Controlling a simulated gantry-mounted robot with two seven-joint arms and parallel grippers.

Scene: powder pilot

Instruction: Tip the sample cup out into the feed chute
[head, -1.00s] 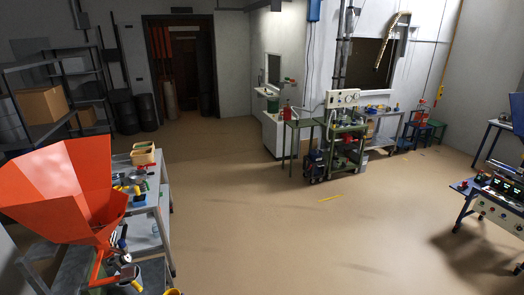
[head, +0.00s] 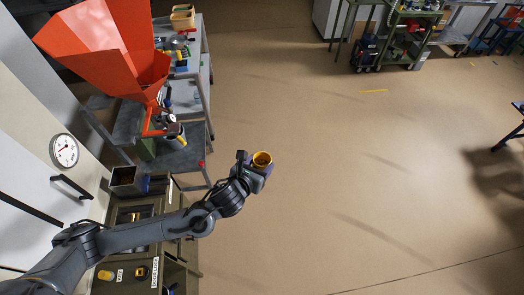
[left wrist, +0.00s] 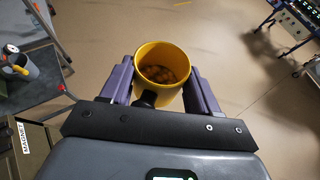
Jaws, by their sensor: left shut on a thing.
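The sample cup is a yellow cup (head: 262,159) with brownish lumps inside. It looks upright, and its open mouth also shows in the left wrist view (left wrist: 162,72). My left gripper (head: 256,168) is shut on the cup, with a purple finger on each side of it. It holds the cup out over open floor, to the right of the bench. The feed chute is a large orange hopper (head: 105,45) at the upper left, with its wide mouth facing up. The cup is well apart from it, to its lower right. My right gripper is not in view.
A grey table (head: 178,160) stands under the hopper's outlet, with a grey container on it. Cabinets with a dial (head: 64,150) and labelled drawers stand at the left. A bench (head: 195,75) with small items is behind the hopper.

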